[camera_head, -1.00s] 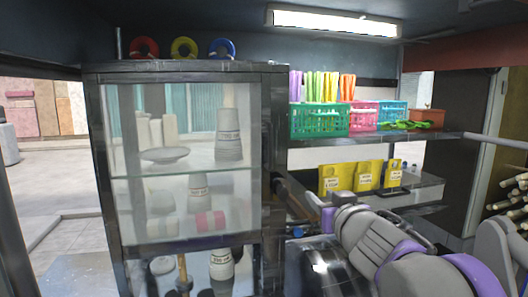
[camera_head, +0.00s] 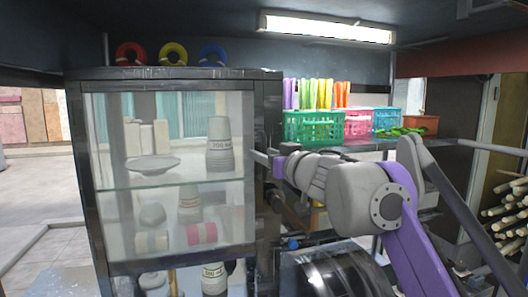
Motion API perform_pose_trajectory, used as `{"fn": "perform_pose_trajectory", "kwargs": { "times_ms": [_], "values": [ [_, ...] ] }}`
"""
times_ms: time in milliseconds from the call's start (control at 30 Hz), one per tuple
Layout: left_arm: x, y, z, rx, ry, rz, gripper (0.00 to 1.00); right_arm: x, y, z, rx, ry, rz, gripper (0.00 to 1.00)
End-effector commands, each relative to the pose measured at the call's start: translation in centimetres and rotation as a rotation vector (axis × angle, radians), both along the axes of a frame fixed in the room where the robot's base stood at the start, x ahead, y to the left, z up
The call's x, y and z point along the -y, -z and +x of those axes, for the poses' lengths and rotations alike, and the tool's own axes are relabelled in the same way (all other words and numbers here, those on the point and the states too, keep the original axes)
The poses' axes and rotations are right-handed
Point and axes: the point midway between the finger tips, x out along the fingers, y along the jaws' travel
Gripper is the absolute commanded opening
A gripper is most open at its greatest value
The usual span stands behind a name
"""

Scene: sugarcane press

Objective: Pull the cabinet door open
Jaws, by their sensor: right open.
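The cabinet (camera_head: 262,110) has a dark frame and stands left of centre. My right arm reaches in from the right. Its gripper (camera_head: 268,178) is open at the cabinet's right front edge, about mid-height. The fingertips are small and dark against the frame, so I cannot tell whether they touch the door or a handle. My left gripper is not in view.
Coloured rings (camera_head: 173,53) lie on top of the cabinet. Green (camera_head: 313,128) and pink baskets stand on a shelf behind my right arm. A dark rounded machine (camera_head: 335,275) stands below the arm. Open floor shows at the left.

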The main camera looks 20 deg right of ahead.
Motion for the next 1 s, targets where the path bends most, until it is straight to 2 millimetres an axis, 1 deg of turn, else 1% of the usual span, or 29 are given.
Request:
{"fn": "perform_pose_trajectory", "kwargs": {
  "times_ms": [33, 133, 400, 467, 600, 633, 667, 1000],
  "values": [
    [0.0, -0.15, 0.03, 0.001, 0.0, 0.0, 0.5, -0.12, -0.05, 0.43, 0.0, -0.001, 0.0, 0.45],
    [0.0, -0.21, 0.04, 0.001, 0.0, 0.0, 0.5, -0.24, 0.0, 0.84, 0.0, -0.001, 0.0, 0.45],
    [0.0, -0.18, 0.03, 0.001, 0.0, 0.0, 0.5, -0.25, 0.06, 0.94, 0.0, 0.0, -0.001, 0.45],
    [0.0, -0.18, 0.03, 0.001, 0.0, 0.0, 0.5, -0.24, 0.06, 0.93, 0.0, 0.0, -0.001, 0.34],
    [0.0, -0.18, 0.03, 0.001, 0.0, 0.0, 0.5, -0.24, 0.05, 0.92, 0.0, 0.0, -0.001, 0.09],
    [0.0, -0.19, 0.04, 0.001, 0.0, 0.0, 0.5, -0.24, 0.05, 0.92, 0.0, 0.0, -0.001, 0.03],
    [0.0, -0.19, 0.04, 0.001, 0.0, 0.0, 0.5, -0.24, 0.05, 0.92, 0.0, 0.0, -0.001, 0.0],
    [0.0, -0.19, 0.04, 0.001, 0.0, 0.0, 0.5, -0.23, 0.05, 0.91, 0.0, 0.0, -0.001, 0.0]
  ]
}}
